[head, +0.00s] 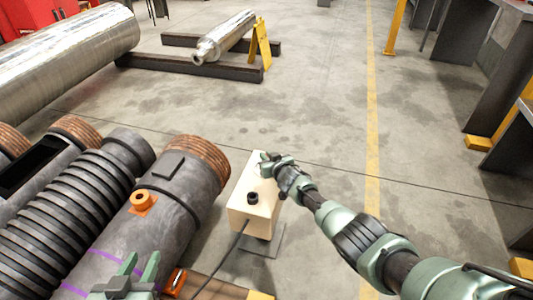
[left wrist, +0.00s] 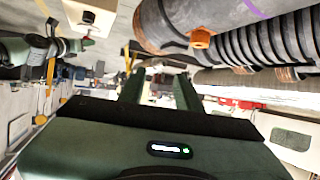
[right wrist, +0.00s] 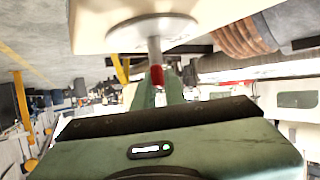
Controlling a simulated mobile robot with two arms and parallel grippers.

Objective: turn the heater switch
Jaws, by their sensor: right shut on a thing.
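The heater is a cream box (head: 243,217) on a stand in the head view, with a black round knob (head: 253,198) on top. In the right wrist view, its switch is a grey stem (right wrist: 155,52) with a red tip, standing out from a pale disc (right wrist: 125,36) on the cream face. My right gripper (head: 265,158) is at the box's far end. Its fingers (right wrist: 158,86) are shut on the switch at the red tip. My left gripper (head: 138,268) is over the near barrel's lower end, its fingers (left wrist: 158,85) apart and empty.
A grey barrel (head: 180,190) with a copper-coloured end and an orange fitting (head: 141,201) lies left of the box, next to a ribbed one (head: 75,200). A black cable (head: 228,262) runs from the box towards the front. Open concrete floor (head: 330,120) lies beyond and right.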

